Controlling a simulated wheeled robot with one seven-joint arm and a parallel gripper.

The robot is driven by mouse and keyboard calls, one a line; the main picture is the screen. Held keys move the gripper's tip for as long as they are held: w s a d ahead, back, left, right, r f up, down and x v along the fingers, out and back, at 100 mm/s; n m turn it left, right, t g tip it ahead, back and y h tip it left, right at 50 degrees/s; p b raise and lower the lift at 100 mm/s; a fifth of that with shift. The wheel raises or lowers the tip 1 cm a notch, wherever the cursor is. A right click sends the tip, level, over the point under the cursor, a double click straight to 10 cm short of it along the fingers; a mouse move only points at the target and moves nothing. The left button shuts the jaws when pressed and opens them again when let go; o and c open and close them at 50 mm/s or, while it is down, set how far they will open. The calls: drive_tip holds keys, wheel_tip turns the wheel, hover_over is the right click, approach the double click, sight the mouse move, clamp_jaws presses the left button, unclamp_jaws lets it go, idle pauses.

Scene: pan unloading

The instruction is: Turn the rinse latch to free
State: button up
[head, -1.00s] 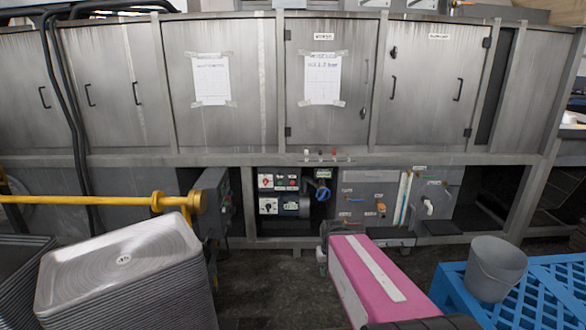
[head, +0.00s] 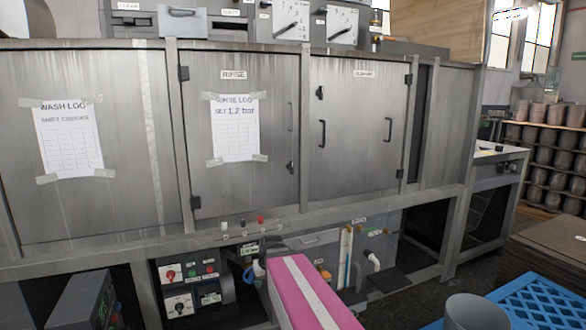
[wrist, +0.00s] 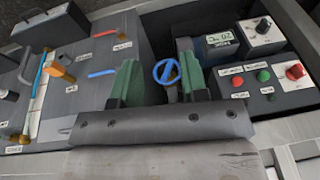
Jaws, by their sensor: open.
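The door labelled RINSE (head: 240,185) is shut in the head view. A small dark latch (head: 290,167) sits low at its right edge, below a thin upright handle (head: 291,117). The latch is too small to tell its exact turn position. My gripper (wrist: 164,84) shows in the wrist view with its two green fingers apart and nothing held. A blue valve wheel (wrist: 166,72) appears between the fingers, beyond them; contact is not visible. The latch is not in the wrist view. The fingers are not clearly visible in the head view.
The lower bay has a control box with a red knob (wrist: 295,71) and a panel with an orange handle (wrist: 59,70). A frame rail (head: 240,238) runs below the door. A grey bucket (head: 472,312) and blue crate (head: 535,302) stand at the lower right.

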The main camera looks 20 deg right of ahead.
drive_tip(key=w+d+r+t, duration=0.2)
drive_tip(key=w+d+r, duration=0.2)
drive_tip(key=w+r, duration=0.25)
drive_tip(key=t, duration=0.9)
approach(293, 165)
drive_tip(key=shift+h, duration=0.3)
drive_tip(key=x, duration=1)
drive_tip(key=shift+w+a, duration=0.1)
drive_tip(key=shift+a, duration=0.2)
clamp_jaws()
